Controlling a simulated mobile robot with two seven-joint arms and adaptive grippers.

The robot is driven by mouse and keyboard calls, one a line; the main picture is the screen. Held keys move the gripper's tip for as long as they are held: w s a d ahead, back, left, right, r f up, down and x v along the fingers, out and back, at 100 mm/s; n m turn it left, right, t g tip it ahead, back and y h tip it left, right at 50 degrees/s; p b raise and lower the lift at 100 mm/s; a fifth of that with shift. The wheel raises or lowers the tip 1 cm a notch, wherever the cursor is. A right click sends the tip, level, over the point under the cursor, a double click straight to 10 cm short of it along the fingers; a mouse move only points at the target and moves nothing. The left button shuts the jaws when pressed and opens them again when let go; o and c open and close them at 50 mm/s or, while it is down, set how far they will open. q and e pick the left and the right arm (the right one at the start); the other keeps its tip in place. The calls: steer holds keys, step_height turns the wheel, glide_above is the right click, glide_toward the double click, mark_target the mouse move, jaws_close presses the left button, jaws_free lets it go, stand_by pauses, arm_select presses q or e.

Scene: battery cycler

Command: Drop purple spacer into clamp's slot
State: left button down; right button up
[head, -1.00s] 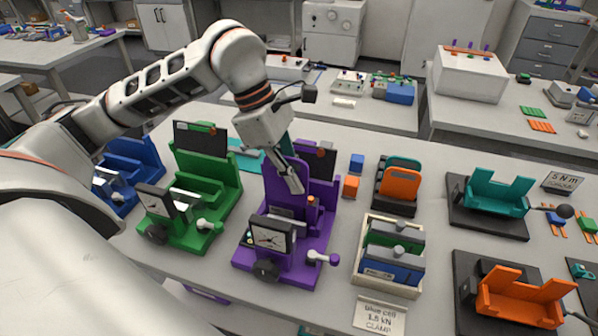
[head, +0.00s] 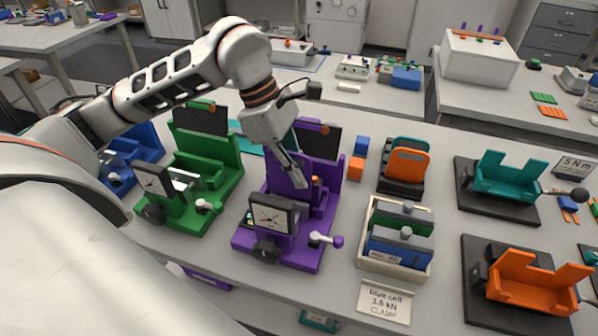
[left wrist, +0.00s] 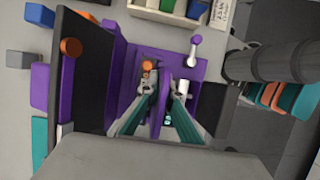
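The purple clamp (head: 290,250) stands on the bench with a dial gauge (head: 270,217) at its front and a dark panel (head: 318,140) at its back. My left gripper (head: 297,178) points down over the middle of this clamp. In the left wrist view, the left gripper (left wrist: 163,95) has its two fingers on either side of a thin upright purple plate, which looks like the purple spacer (left wrist: 161,108). The clamp's purple body (left wrist: 130,75) lies below it. The spacer's lower edge and the slot are hard to make out. My right gripper is not in view.
A green clamp (head: 205,165) stands close to the left, with a blue one (head: 135,160) beyond. A pale bin (head: 365,240) holds green and blue blocks to the right. Small blue and orange cubes (head: 356,168) sit behind it. Teal and orange cradles lie farther right.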

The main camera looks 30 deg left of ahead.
arm_select(q)
steer(key=shift+s+f, duration=0.1)
steer(key=shift+f, duration=0.3)
stand_by(0.7)
steer(key=c, duration=2.2)
jaws_free()
steer(key=shift+s, duration=0.1)
steer(key=shift+f, duration=0.1)
steer(key=v, duration=1.2)
steer(key=shift+w+d, duration=0.1)
steer(key=shift+w, duration=0.15)
